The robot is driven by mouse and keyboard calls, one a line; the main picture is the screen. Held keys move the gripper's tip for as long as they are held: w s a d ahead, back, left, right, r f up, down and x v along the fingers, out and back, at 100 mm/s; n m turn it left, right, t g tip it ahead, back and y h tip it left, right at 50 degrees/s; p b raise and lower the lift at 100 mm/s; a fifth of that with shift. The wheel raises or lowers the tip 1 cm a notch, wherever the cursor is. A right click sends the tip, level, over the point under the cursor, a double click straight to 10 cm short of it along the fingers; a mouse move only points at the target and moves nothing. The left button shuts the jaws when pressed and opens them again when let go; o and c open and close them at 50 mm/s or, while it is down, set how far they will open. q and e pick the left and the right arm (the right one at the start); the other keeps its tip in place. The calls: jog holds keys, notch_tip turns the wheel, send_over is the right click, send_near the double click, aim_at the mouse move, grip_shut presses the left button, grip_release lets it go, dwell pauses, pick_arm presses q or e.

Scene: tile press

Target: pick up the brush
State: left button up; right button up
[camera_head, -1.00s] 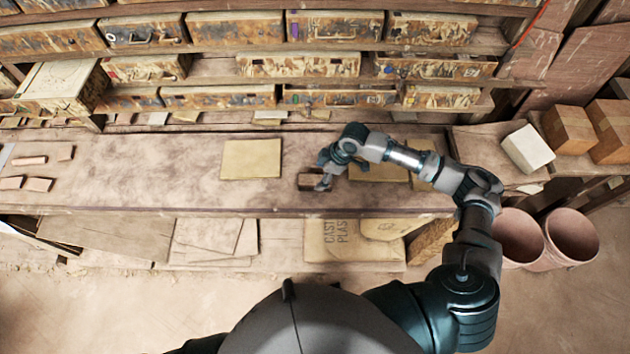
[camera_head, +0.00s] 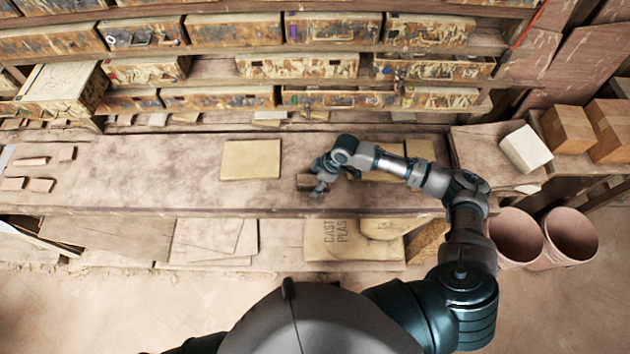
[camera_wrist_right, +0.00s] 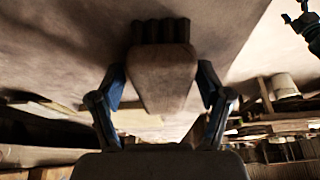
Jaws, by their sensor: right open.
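The brush (camera_head: 304,181) lies on the workbench near its front edge in the head view, partly hidden by my right gripper. In the right wrist view the brush (camera_wrist_right: 163,75) shows a brown tapering block with a dark, ridged end at the top. My right gripper (camera_head: 319,176) is at the brush. In the right wrist view the fingers of my right gripper (camera_wrist_right: 162,88) stand open, one on each side of the brush, with a gap visible on both sides.
The workbench (camera_head: 130,180) has a tan board (camera_head: 251,160) left of the brush and small brown pieces (camera_head: 30,162) at far left. Shelves with drawers stand behind. A white block (camera_head: 526,148) and cardboard boxes (camera_head: 570,129) are at right. The bench's left-centre is bare.

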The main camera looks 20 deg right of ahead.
aim_at(311, 179)
jog(key=shift+a, duration=0.45)
jog(key=c, duration=0.3)
jog(key=shift+a, duration=0.1)
jog(key=c, duration=1)
jog(key=shift+d, duration=0.35)
jog(key=shift+d+r+b, duration=0.1)
jog(key=shift+r+b, duration=0.15)
jog(key=shift+b, duration=0.1)
notch_tip(311, 179, up, 4)
jog(key=shift+w+f, duration=0.1)
pick_arm(q)
notch_tip(311, 179, down, 2)
jog(key=shift+d+f+b, duration=0.15)
jog(key=shift+f+b, duration=0.05)
jog(key=shift+b, duration=0.7)
pick_arm(e)
jog(key=s+a+r, duration=0.1)
jog(key=s+a, duration=0.7)
jog(key=a, duration=0.6)
jog(key=shift+s, duration=0.3)
jog(key=shift+r, duration=0.1)
